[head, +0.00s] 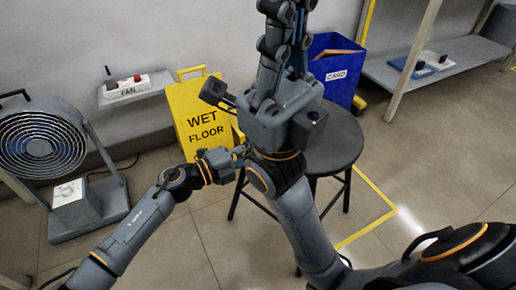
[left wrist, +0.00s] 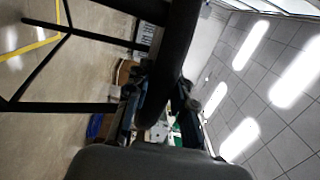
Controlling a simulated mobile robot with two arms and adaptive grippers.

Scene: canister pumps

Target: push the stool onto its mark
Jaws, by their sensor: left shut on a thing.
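The stool (head: 343,140) has a dark round seat and thin dark legs. It stands upright, partly behind my right arm. Its mark looks like the yellow tape line (head: 382,194) on the floor, with a corner to the right of the stool; the rest is hidden. My left gripper (head: 240,152) is at the left side of the seat. In the left wrist view the gripper (left wrist: 160,112) is shut on the dark seat edge (left wrist: 172,65), with legs to the left. My right gripper (head: 288,18) is raised at the top; its fingertips are not clear.
A yellow wet floor sign (head: 200,112) stands behind the left gripper. A blue card bin (head: 335,72) is behind the stool. Floor to the right of the tape is clear.

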